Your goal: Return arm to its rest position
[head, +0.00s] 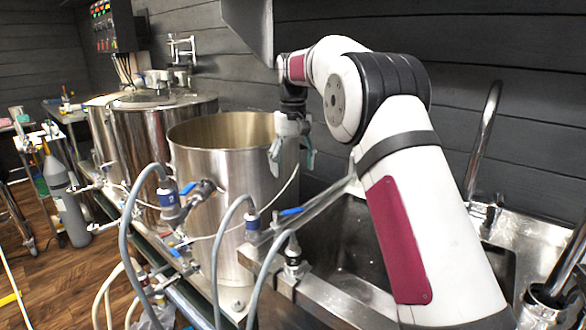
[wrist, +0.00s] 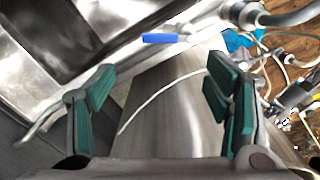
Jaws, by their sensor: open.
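My gripper (head: 291,158) hangs at the right side of a tall open steel pot in the head view, fingers pointing down. In the wrist view my gripper (wrist: 160,95) shows its green finger pads wide apart, with nothing held between them. Below the gap lies the curved steel side of the pot (wrist: 165,120), with a thin pale cable across it. My white and maroon arm reaches up from the lower right of the head view and bends over toward the pot. I cannot tell whether a finger touches the pot.
The open pot (head: 225,190) stands left of a steel sink (head: 350,265) with a tall faucet (head: 480,140). Hoses and blue-handled valves (head: 290,211) line the front. A metal hood (head: 250,25) hangs above. A grey gas bottle (head: 65,200) stands on the wooden floor at left.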

